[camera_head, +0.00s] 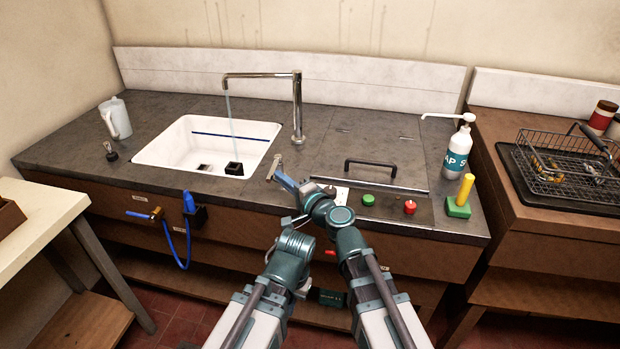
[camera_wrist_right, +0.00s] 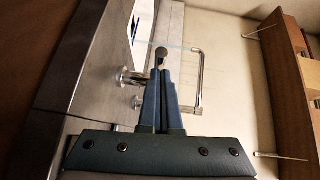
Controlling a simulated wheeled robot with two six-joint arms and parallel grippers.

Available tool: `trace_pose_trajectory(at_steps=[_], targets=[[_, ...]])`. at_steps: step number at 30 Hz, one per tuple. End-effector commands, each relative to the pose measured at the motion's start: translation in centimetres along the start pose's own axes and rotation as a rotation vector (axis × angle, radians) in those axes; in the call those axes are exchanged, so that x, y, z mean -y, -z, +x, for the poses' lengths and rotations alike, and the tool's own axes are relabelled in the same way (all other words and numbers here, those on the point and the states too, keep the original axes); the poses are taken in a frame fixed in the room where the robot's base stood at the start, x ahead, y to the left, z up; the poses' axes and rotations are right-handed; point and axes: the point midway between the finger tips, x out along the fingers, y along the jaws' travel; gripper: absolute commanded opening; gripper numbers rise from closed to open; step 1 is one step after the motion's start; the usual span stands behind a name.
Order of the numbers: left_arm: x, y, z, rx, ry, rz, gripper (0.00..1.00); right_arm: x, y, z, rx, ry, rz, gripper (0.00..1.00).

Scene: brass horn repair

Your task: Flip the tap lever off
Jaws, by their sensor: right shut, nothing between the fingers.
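The tap (camera_head: 297,105) is a tall chrome faucet at the right rear of the white sink. A thin water stream (camera_head: 229,107) runs from its spout. A small metal lever (camera_head: 274,165) stands on the counter near the sink's right front corner. My right gripper (camera_head: 279,176) is shut and empty, its blue fingers right by the lever. In the right wrist view, a dark round knob (camera_wrist_right: 161,52) shows just past the shut fingertips (camera_wrist_right: 160,73), beside a chrome fitting (camera_wrist_right: 133,77). I cannot tell whether they touch. My left gripper is not clearly visible.
The white sink (camera_head: 165,150) holds a small black block (camera_head: 234,168). Right of my gripper are a black handle (camera_head: 385,163), green (camera_head: 368,199) and red (camera_head: 410,206) knobs, and a soap bottle (camera_head: 459,150). A jug (camera_head: 116,119) stands far left.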

Motion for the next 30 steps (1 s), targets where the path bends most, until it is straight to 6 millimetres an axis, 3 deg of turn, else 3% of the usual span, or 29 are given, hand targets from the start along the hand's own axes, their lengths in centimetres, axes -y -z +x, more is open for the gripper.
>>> trace_pose_trajectory(at_steps=[9, 30], targets=[[0.0, 0.0, 0.0, 0.0, 0.0, 0.0, 0.0, 0.2, -2.1, 1.5, 0.019, 0.0, -0.001, 0.0], [0.0, 0.0, 0.0, 0.0, 0.0, 0.0, 0.0, 0.2, -3.0, 2.3, 0.022, 0.0, -0.001, 0.0]])
